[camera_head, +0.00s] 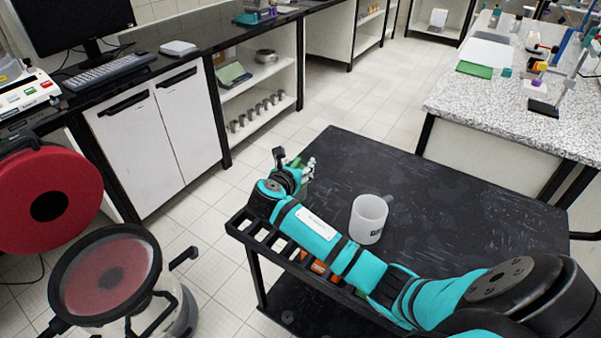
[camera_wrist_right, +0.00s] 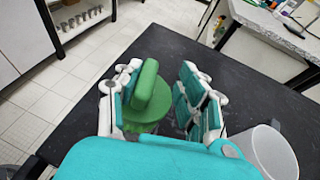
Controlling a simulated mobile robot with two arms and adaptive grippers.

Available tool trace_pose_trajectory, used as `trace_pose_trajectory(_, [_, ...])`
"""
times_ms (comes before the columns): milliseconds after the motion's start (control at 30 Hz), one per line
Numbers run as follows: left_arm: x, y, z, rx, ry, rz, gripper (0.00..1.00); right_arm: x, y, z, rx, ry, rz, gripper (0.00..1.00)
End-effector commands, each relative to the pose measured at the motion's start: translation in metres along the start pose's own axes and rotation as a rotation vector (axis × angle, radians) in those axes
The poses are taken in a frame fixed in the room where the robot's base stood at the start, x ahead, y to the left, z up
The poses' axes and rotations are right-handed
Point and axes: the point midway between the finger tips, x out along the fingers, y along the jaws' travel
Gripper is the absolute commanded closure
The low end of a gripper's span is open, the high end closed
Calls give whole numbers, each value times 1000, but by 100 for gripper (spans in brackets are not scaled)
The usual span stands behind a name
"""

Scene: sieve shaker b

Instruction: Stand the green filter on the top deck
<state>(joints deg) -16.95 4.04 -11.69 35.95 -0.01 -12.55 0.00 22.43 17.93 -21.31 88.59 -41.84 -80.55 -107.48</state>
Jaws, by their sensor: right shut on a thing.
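The green filter (camera_wrist_right: 145,115) shows between the fingers of my right gripper (camera_wrist_right: 160,98) in the wrist view. It has a round body with a raised rounded green part on top. My right gripper (camera_head: 298,170) is shut on it. In the head view only a small green patch of the filter (camera_head: 303,188) shows behind the gripper, at the left end of the black cart's top deck (camera_head: 470,200). I cannot tell whether the filter touches the deck. My left gripper is not in view.
A white mug (camera_head: 369,218) stands on the deck, right of my right gripper. The deck's middle and right are clear. A slotted black rail (camera_head: 262,246) edges the cart's near left. A device with a round clear top (camera_head: 106,273) and a red disc (camera_head: 40,185) are at left.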

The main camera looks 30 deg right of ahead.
Motion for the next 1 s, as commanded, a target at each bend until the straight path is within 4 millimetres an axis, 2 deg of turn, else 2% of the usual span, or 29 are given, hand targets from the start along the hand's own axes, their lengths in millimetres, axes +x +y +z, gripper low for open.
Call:
trace_pose_trajectory(133, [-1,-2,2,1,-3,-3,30,4,-2,-5,0,-1,1,100])
trace_pose_trajectory(333, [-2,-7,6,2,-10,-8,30,12,-2,-30,-1,0,1,100])
trace_pose_trajectory(533, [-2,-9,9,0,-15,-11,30,13,-1,-32,2,-1,2,100])
trace_pose_trajectory(567, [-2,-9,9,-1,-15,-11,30,13,-2,-34,0,2,1,59])
trace_pose_trajectory(600, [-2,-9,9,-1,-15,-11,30,13,-2,-34,0,1,1,53])
trace_pose_trajectory(733, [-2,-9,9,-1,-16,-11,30,13,-2,-33,0,1,1,37])
trace_pose_trajectory(1000, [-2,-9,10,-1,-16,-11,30,12,-2,-33,0,1,2,37])
